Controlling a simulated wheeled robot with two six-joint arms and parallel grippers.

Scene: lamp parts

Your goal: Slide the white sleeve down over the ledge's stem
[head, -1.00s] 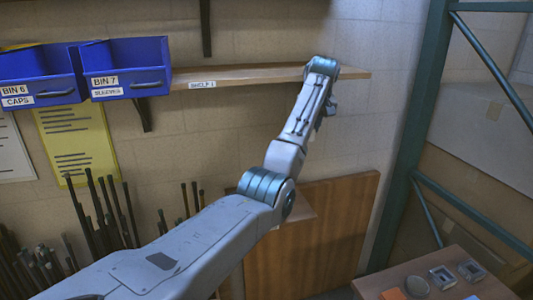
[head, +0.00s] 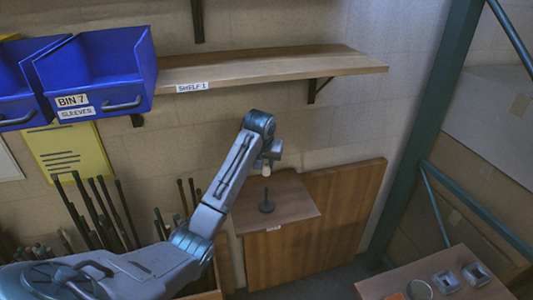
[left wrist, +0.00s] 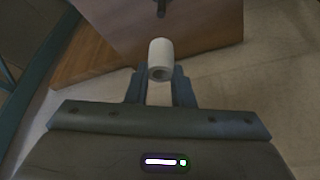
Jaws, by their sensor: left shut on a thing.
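The white sleeve (head: 266,171) is a short hollow cylinder held in my left gripper (head: 267,157), which is shut on it. In the left wrist view the sleeve (left wrist: 161,53) shows between the two fingers, its open bore facing the camera. The ledge (head: 295,198) is a small brown board, and a dark stem (head: 266,197) on a round base stands upright on it. In the head view the sleeve is above the stem's top, seemingly apart from it. The stem's dark end (left wrist: 161,9) also shows at the top of the left wrist view. My right gripper is out of view.
A wooden shelf (head: 270,68) with a bracket is above my left arm. The blue sleeves bin (head: 100,75) is at upper left. Dark rods (head: 95,210) stand at lower left. A table (head: 445,262) with small parts is at lower right, near a green post (head: 415,140).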

